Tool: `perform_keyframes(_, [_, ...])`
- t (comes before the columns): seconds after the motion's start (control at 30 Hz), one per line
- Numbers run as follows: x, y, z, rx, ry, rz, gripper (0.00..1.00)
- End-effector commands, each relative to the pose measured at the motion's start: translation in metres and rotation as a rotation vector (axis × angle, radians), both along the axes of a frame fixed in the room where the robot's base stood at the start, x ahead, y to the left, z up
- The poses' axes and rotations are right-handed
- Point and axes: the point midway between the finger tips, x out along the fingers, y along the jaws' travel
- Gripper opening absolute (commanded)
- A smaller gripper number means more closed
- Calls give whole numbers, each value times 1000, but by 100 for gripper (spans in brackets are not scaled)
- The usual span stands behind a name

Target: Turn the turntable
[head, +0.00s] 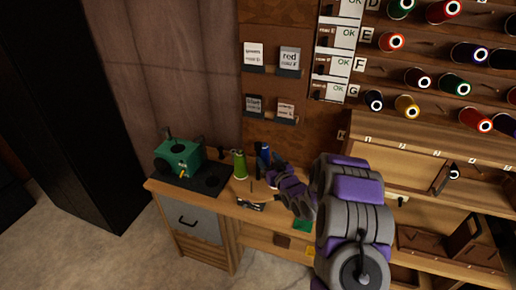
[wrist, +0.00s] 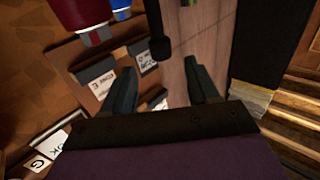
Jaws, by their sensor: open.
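The turntable (head: 240,187) looks like a light wooden disc on the bench top, partly hidden by my arm. A green spool (head: 240,165) and a blue spool (head: 263,153) stand upright on or beside it; I cannot tell which. My gripper (head: 276,170) reaches over its right side in the head view. In the wrist view my gripper (wrist: 160,68) has its two fingers apart with nothing between them. A dark rounded post (wrist: 159,47) shows just beyond the fingertips; I cannot tell whether they touch. A red spool (wrist: 88,16) and the blue spool (wrist: 121,9) show at the top edge.
A green machine (head: 178,155) stands on a black base at the bench's left end. Label cards (head: 290,58) hang on the wall behind. Several thread spools (head: 407,106) sit on pegs at upper right. Wooden cubbies (head: 400,165) stand right of my arm.

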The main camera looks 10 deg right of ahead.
Motion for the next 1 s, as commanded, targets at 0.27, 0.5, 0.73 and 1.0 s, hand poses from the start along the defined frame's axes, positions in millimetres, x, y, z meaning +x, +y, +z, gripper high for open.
perform_keyframes(0.27, [43,14,1,0,-5,2,59])
perform_keyframes(0.5, [72,22,1,-2,-5,1,59])
perform_keyframes(0.73, [85,26,1,-1,0,0,59])
perform_keyframes(1.0, [87,26,1,0,-1,0,59])
